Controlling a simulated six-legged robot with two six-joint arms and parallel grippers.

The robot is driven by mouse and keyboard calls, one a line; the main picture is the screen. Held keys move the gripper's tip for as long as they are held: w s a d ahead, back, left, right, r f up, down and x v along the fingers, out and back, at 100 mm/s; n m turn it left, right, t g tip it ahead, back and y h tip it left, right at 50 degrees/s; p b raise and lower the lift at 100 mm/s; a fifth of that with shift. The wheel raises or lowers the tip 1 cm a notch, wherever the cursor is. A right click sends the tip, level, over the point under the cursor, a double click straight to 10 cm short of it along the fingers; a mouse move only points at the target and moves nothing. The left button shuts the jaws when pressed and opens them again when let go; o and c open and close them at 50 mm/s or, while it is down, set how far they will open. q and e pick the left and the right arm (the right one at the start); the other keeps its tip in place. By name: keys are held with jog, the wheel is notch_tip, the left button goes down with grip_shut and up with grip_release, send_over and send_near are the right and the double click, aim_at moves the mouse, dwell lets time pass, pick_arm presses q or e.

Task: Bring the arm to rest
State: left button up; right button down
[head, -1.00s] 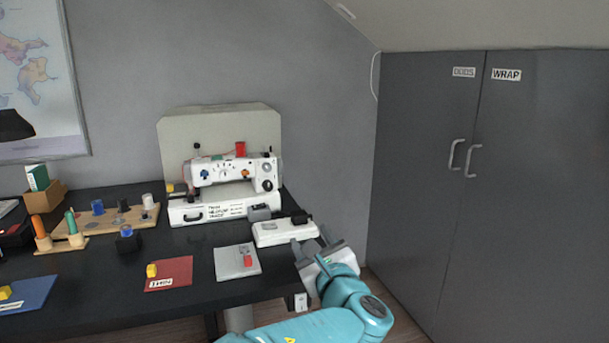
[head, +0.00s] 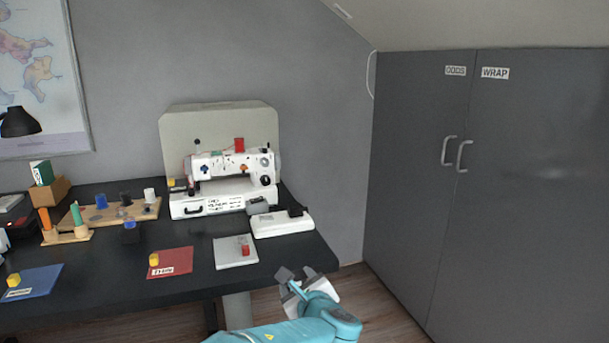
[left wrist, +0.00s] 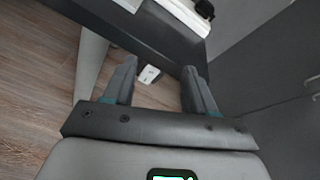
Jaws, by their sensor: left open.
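My left gripper (head: 297,280) is at the front right edge of the black desk (head: 200,283) in the head view, beside and below the desk top. Its teal arm comes in from the bottom. In the left wrist view its two fingers (left wrist: 157,88) stand apart with nothing held between them. A small white box under the desk edge (left wrist: 150,74) shows beyond the fingers. My right gripper is in neither view.
A dark cupboard (head: 480,190) stands right; wooden floor (head: 375,300) lies between.

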pick_arm(q)
jog(key=s+a+f+n+g+h, duration=0.1)
jog(key=s+a+f+n+g, duration=0.25)
jog(key=f, duration=0.65)
jog(key=s+a+f+n+g+h, duration=0.15)
jog(key=s+f+g, duration=0.25)
jog(key=s+f, duration=0.4)
jog(key=s+a+f+n+g+h, duration=0.1)
jog(key=s+f+n+g+h, duration=0.25)
jog(key=f, duration=0.75)
jog(key=s+a+f+n+g+h, duration=0.15)
jog(key=s+f+n, duration=0.25)
jog(key=s+n, duration=0.65)
jog(key=s+a+f+n+g+h, duration=0.1)
jog(key=s+a+f+n, duration=0.3)
jog(key=s+n, duration=0.65)
notch_tip(320, 180, up, 24)
jog(key=p, duration=2.4)
jog(key=shift+s+d+f+p, duration=0.2)
jog(key=shift+s+d+p, duration=0.15)
jog(key=shift+p, duration=0.05)
